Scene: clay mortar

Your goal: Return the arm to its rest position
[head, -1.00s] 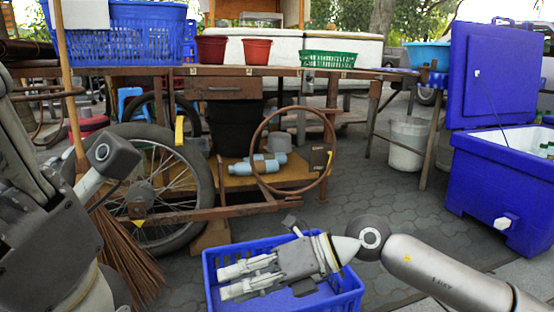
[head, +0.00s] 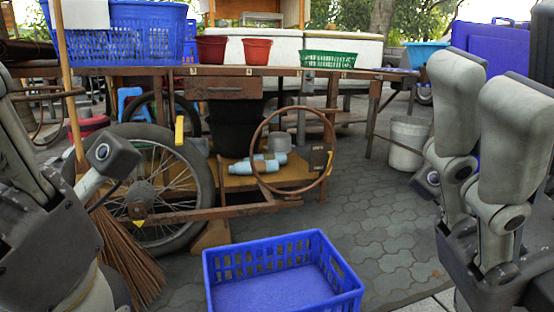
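My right gripper (head: 483,110) is raised at the right edge, close to the camera. Its two thick grey fingers point up, side by side with a narrow gap, and hold nothing that I can see. It hides most of the blue cooler behind it. My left arm stands at the left edge, with its dark grey body and a jointed link in view. Its gripper is partly cut off by the frame, so its fingertips do not show clearly. A blue crate (head: 283,294) stands on the ground at the bottom middle. Its visible floor is bare.
A wooden cart (head: 225,90) with a spoked wheel (head: 150,195) stands behind the crate. It bears red pots (head: 258,51), a green basket (head: 328,60) and a blue basket (head: 125,38). A straw broom (head: 128,255) leans at left. Paving right of the crate is clear.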

